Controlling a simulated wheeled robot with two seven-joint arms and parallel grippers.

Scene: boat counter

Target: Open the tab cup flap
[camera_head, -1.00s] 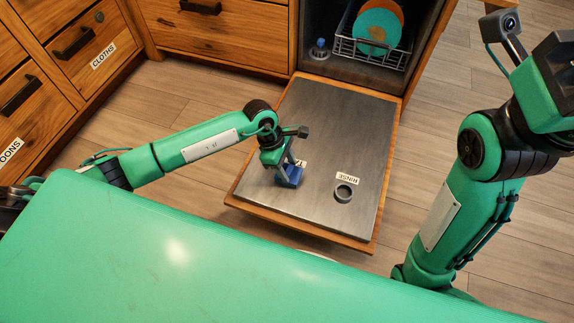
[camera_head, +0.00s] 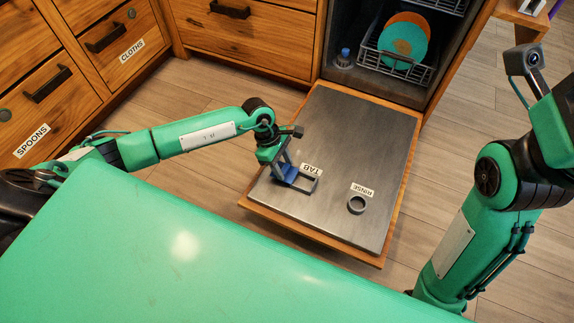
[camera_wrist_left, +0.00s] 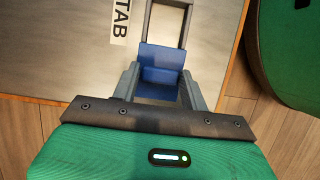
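The tab cup (camera_head: 309,186) is a grey rectangular frame beside a TAB label on the steel inner face of the lowered dishwasher door. Its grey rim shows in the left wrist view (camera_wrist_left: 169,4). The blue flap (camera_head: 290,173) stands raised at the cup's left end, with the cup's mouth uncovered. In the left wrist view the blue flap (camera_wrist_left: 162,57) lies between the fingertips of my left gripper (camera_wrist_left: 160,80). The fingers stand apart on either side of it; whether they touch it is unclear. My left gripper (camera_head: 283,163) is low over the door. My right gripper is out of view.
A round grey ring-shaped cup (camera_head: 357,205) marked RINSE sits to the right of the tab cup. Behind the door is the open dishwasher with a rack (camera_head: 392,66) of plates. Wooden drawers (camera_head: 110,40) stand left.

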